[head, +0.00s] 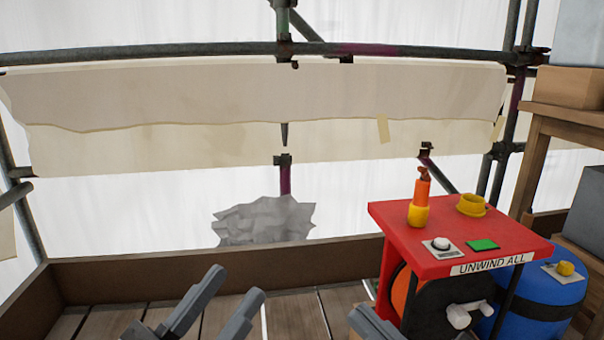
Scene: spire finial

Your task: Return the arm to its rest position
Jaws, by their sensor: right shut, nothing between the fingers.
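My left gripper (234,285) is at the bottom of the head view, left of centre. Its two grey fingers point up and to the right with a gap between them, and nothing shows in the gap. My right gripper (368,318) shows only in part at the bottom edge, just left of the red stand. It is shut and holds nothing that I can see. Most of both arms is out of view.
A red stand (455,240) labelled "UNWIND ALL" carries an orange-and-yellow handle (420,200), a yellow ring (472,204), a white knob and a green button. A blue tank (540,300) stands right of it. A wooden board (200,270) edges the plank floor. Scaffold poles stand behind.

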